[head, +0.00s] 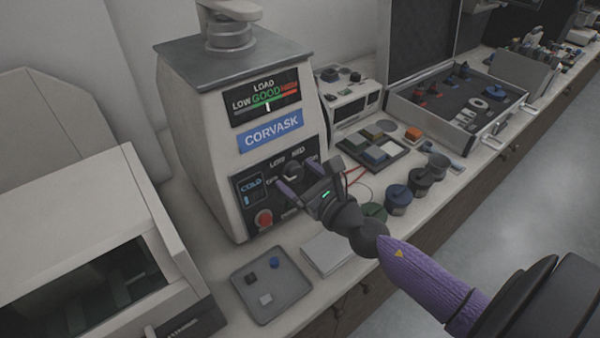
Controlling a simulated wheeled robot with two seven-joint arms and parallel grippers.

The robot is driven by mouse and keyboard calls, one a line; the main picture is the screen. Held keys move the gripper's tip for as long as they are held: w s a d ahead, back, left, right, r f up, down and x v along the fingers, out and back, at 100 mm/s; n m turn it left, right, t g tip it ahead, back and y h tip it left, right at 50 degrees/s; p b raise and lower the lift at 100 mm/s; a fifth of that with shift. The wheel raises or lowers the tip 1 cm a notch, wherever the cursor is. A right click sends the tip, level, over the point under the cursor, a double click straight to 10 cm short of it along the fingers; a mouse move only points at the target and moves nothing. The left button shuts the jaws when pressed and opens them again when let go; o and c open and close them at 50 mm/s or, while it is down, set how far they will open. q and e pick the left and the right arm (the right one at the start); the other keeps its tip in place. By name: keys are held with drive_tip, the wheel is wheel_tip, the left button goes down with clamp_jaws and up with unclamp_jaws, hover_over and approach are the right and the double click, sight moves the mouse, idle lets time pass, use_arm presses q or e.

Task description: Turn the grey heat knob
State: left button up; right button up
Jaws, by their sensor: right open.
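The mounting press (222,100) stands upright on the bench, with a load gauge and a blue CORVASK label on its front. Its dark lower panel carries a knob (292,171), partly hidden by my gripper, a small display reading COLD and a red round button (263,219). My right gripper (296,180) is open in front of this panel, its fingers close to the knob on either side. I cannot tell whether they touch it. My left gripper is not in view.
A grey tray (286,300) with small blocks and a pale flat block (327,252) lie in front of the press. Several dark round jars (398,200) and a sample tray (350,150) stand to the right. An open case (400,104) is farther back.

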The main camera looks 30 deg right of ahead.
clamp_jaws()
idle(0.4)
